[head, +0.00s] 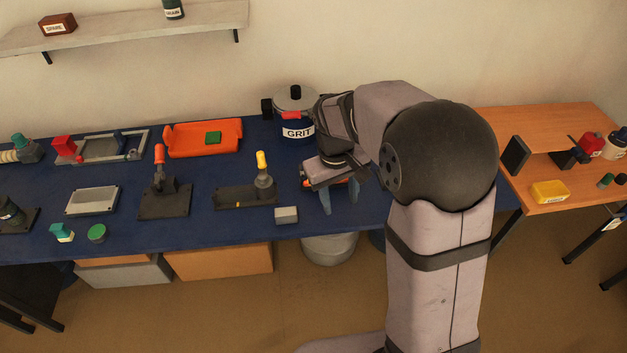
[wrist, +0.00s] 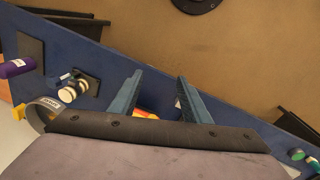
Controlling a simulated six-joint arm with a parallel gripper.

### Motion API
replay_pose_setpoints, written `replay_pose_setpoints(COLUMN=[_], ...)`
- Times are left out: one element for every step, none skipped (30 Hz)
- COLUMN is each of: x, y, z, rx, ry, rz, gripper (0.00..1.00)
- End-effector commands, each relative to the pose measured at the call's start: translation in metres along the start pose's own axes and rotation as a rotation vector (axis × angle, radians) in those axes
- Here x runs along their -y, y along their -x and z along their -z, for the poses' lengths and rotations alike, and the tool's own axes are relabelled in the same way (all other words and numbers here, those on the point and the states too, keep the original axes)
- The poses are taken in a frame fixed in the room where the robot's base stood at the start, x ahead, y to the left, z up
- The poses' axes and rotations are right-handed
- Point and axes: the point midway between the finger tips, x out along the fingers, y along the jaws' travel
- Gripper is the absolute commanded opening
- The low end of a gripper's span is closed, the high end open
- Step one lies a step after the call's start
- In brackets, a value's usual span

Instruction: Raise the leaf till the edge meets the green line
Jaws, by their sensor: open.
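My gripper (head: 340,203) hangs over the right part of the blue bench, with its two blue-grey fingers apart and nothing seen held. In the wrist view my gripper (wrist: 159,78) also shows the fingers spread. An orange item (wrist: 145,114) shows partly between the finger bases, mostly hidden by the gripper body. I cannot pick out the leaf or a green line for certain in either view. My arm hides part of the bench's right end.
The blue bench (head: 140,235) holds a GRIT pot (head: 297,131), an orange tray (head: 234,152), a yellow-handled lever fixture (head: 262,172), an orange-handled one (head: 159,168) and a small grey block (head: 286,214). An orange table (head: 560,120) stands right. A shelf (head: 120,29) is above.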

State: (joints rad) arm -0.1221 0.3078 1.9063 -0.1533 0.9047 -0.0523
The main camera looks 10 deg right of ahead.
Motion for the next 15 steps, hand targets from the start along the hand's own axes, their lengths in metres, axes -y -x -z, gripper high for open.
replay_pose_setpoints(x=[0.001,0.002,0.001,0.002,0.003,0.004,0.005,0.006,0.008,0.009,0.010,0.012,0.013,0.014,0.015], y=[-0.009,-0.012,-0.015,-0.018,-0.021,-0.025,-0.028,-0.031,-0.035,-0.037,-0.039,-0.042,-0.044,-0.045,-0.047], z=[0.022,0.034,0.049,0.061,0.072,0.086,0.096,0.105,0.117,0.124,0.132,0.140,0.145,0.149,0.155], rx=[-0.003,-0.005,-0.007,-0.011,-0.012,-0.016,-0.018,-0.020,-0.023,-0.024,-0.028,-0.030,-0.031,-0.034,-0.036], ry=[0.032,0.049,0.071,0.087,0.104,0.123,0.137,0.151,0.166,0.177,0.187,0.199,0.207,0.213,0.220], rz=[-0.017,-0.027,-0.042,-0.053,-0.064,-0.079,-0.089,-0.100,-0.113,-0.122,-0.132,-0.142,-0.149,-0.155,-0.163], gripper=[0.43,0.43,0.43,0.43,0.43,0.43,0.43,0.43,0.43,0.43,0.43,0.43,0.43,0.43,0.43])
